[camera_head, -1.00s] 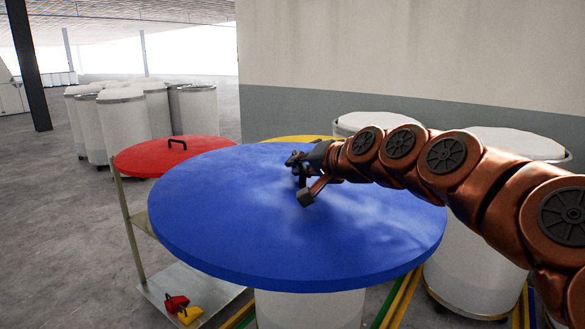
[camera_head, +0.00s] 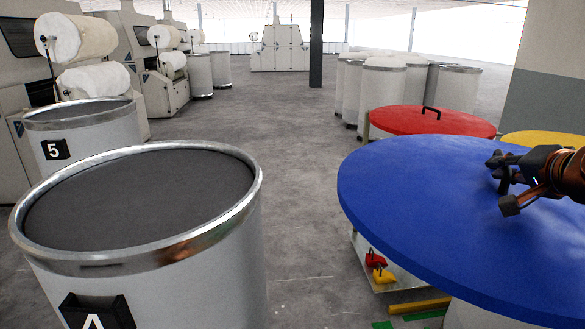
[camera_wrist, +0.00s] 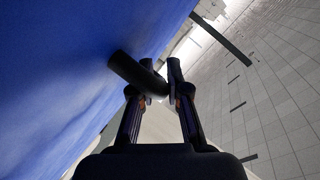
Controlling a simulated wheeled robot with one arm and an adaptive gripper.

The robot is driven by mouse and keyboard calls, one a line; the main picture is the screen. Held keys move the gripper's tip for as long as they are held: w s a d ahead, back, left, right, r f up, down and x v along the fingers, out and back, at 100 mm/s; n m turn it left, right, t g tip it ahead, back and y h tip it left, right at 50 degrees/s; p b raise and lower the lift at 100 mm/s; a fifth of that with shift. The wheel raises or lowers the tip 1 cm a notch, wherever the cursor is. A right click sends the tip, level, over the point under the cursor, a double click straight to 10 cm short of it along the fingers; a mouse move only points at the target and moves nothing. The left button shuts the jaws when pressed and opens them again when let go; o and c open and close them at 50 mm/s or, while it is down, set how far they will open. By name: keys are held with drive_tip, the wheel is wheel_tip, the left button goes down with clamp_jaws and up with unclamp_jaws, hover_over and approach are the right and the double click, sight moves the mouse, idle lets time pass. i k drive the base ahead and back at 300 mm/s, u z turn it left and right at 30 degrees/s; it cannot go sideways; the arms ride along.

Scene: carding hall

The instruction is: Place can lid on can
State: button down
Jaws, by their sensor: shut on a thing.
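A large blue round lid (camera_head: 430,215) fills the right of the head view, roughly level; its right edge is cut off. My gripper (camera_head: 503,180) is over its top, shut on its black handle, which lies between the fingers in the wrist view (camera_wrist: 138,74). The lid's blue face (camera_wrist: 70,75) fills the left of that view. A white can (camera_head: 185,285) with a shiny metal rim stands upright at the front left. Its top is uncovered and shows a dark grey inside; its black label is cut off by the frame. The lid is apart from it, to its right.
A similar can marked 5 (camera_head: 88,140) stands behind at left. A red lid (camera_head: 430,120) with a black handle and a yellow lid (camera_head: 545,140) lie behind the blue lid. Machines with white rolls (camera_head: 75,38) line the far left. Open floor (camera_head: 300,175) runs between.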

sight(146, 189)
drive_tip(key=i, duration=0.75)
drive_tip(key=u, duration=2.45)
